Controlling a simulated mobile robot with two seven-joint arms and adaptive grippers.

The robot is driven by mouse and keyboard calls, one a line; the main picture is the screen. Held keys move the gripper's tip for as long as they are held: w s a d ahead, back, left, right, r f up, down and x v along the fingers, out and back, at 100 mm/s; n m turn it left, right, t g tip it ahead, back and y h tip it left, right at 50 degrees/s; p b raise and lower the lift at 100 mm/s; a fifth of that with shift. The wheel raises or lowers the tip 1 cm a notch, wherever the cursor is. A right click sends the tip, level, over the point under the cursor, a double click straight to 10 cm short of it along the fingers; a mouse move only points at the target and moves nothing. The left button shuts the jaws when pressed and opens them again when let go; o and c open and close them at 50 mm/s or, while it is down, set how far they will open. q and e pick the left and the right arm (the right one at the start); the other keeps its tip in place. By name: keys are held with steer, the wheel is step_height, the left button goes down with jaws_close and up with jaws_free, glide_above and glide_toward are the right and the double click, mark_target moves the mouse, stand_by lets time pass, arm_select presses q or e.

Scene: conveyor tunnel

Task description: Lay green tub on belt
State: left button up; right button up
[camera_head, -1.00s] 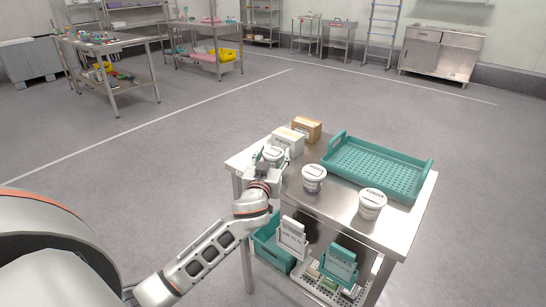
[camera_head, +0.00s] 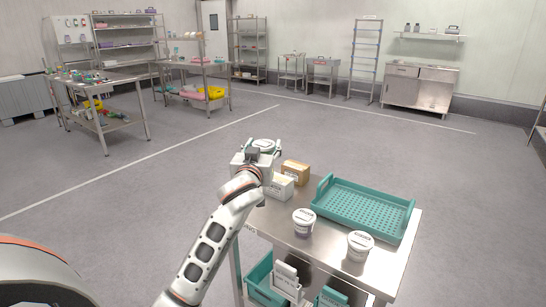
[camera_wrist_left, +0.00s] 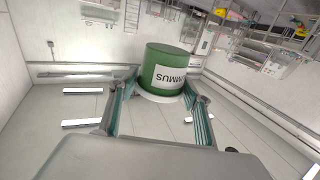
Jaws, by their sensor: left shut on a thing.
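My left gripper (camera_head: 263,150) is shut on the green tub and holds it in the air above the left end of the steel table. The green tub shows clearly in the left wrist view (camera_wrist_left: 156,62), between the two fingers, with a white label and a pale lid. In the head view, mostly its pale lid (camera_head: 265,143) shows above the gripper, which hides most of its side. My right gripper is not in view. No belt can be made out in these views.
The steel table (camera_head: 328,254) carries two white tubs (camera_head: 304,222) (camera_head: 359,246), a white box (camera_head: 279,187), a brown box (camera_head: 295,172) and a teal tray (camera_head: 324,187). Teal crates sit below. Open floor lies beyond; benches and shelves stand far back.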

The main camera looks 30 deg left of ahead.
arm_select(q)
steer(key=shift+r, duration=0.4)
steer(key=shift+f, duration=0.1)
steer(key=s+d+f+m+h, duration=0.2)
steer(key=s+d+f+h, duration=0.1)
steer(key=s+d+f, duration=0.5)
steer(key=s+d+f+m+t+h, duration=0.1)
steer(key=s+d+f+m+h, duration=0.1)
steer(key=s+d+f, duration=0.6)
steer(key=s+d+h, duration=0.1)
steer(key=s+d, duration=0.1)
steer(key=s, duration=0.4)
steer(key=shift+s+d+h, duration=0.15)
steer(key=shift+d+h, duration=0.05)
steer(key=shift+h, duration=0.2)
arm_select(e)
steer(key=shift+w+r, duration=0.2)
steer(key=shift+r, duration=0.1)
arm_select(q)
steer(key=shift+f, duration=0.15)
steer(key=shift+t, duration=0.3)
